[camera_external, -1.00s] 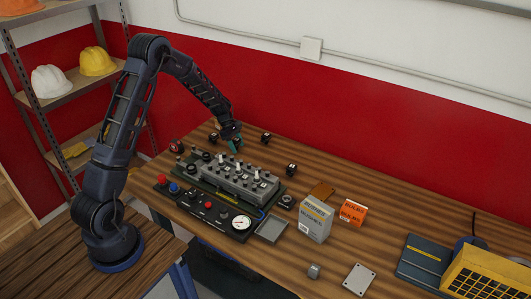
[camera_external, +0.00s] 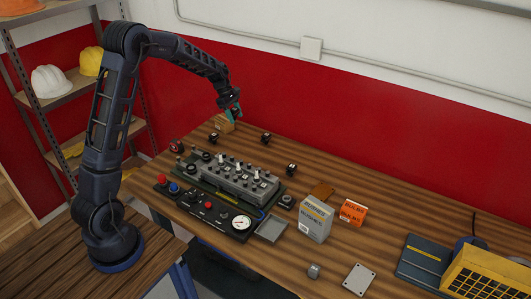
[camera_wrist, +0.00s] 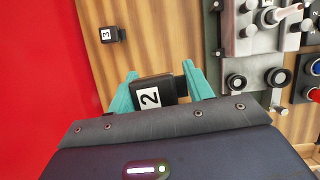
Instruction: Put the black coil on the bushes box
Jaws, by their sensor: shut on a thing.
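The black coil (camera_wrist: 153,91), a small block with a white "2" label, sits between the teal fingers of my gripper (camera_wrist: 165,92) in the wrist view. My gripper is shut on it. In the external view my gripper (camera_external: 234,115) is raised above the back of the workbench, and the coil is hard to make out there.
Other black coils stand on the bench (camera_external: 390,240), at its back left (camera_external: 213,137), back middle (camera_external: 265,138) and near the trainer's right end (camera_external: 291,169). The engine trainer (camera_external: 230,185) lies in between. An orange bulbs box (camera_external: 353,212) stands beside the bushes box.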

